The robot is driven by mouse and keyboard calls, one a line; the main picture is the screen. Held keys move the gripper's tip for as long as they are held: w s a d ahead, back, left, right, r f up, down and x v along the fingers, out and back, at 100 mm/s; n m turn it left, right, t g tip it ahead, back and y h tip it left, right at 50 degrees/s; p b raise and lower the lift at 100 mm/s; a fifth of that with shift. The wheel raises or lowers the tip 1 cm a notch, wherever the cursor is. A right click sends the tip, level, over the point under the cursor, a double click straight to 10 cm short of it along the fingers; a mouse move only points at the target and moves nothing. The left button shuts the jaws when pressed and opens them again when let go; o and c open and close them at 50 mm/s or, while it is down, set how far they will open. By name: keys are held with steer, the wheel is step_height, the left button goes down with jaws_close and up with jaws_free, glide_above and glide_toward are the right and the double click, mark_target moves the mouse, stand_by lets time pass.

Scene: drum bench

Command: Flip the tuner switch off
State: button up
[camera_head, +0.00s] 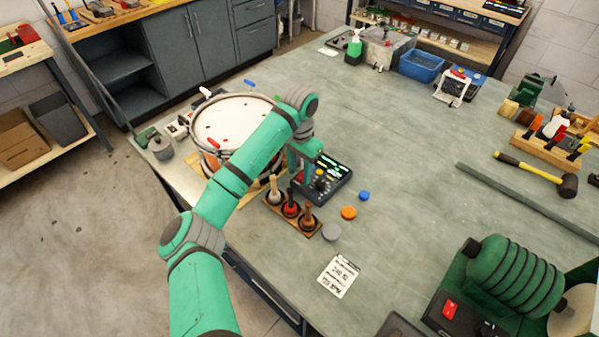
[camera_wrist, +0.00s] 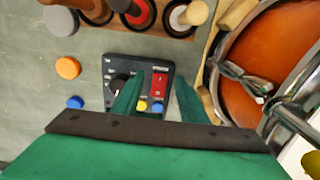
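The tuner (camera_head: 331,180) is a dark box with a lit green display, lying on the green bench beside the drum (camera_head: 236,122). In the wrist view the tuner (camera_wrist: 110,68) shows a black knob (camera_wrist: 120,84), a red switch (camera_wrist: 159,83), and a yellow and a blue button below the switch. My gripper (camera_head: 306,182) is over the switch end of the tuner. In the wrist view my gripper (camera_wrist: 162,76) is open, with the red switch between its two green fingers. I cannot tell whether a finger touches the tuner or which way the switch is tipped.
A wooden holder (camera_head: 273,204) with several handled tools stands close to the tuner. Blue (camera_head: 364,196), orange (camera_head: 348,212) and grey (camera_head: 331,232) discs lie nearby, with a printed card (camera_head: 338,276) in front. The bench middle is clear; a hammer (camera_head: 540,175) lies at right.

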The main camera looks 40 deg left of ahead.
steer(key=shift+f, duration=0.5)
jaws_close()
steer(key=shift+w+r+g, duration=0.15)
steer(key=shift+w+g, duration=0.15)
steer(key=shift+g, duration=0.4)
jaws_free()
step_height(320, 180, up, 11)
steer(key=w, duration=0.1)
steer(key=shift+w, duration=0.15)
